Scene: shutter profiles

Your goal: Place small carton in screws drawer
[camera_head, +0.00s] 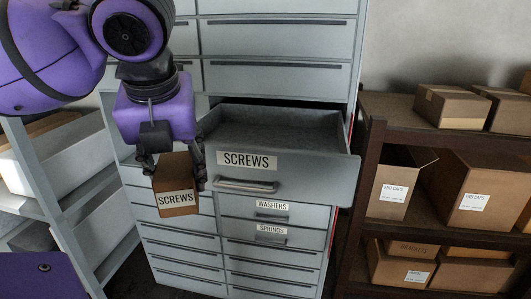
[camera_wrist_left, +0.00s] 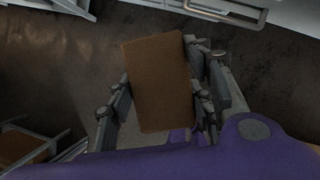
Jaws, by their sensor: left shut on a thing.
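The small brown carton (camera_head: 175,186) has a white SCREWS label. It also shows in the left wrist view (camera_wrist_left: 159,82), its plain brown face toward the camera. My left gripper (camera_head: 178,165) is shut on the carton, with fingers along both sides; the fingers also show in the wrist view (camera_wrist_left: 160,95). The grey screws drawer (camera_head: 292,180) is pulled out of the cabinet, and its visible inside looks empty. In the head view the carton hangs to the left of the drawer's front, partly below its rim. My right gripper is not in view.
The grey cabinet (camera_head: 280,82) has closed drawers above and below, including washers (camera_head: 268,207) and springs (camera_head: 267,231). A brown shelf (camera_head: 398,108) with several cartons stands at right. A light shelf with bins (camera_head: 60,158) stands at left.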

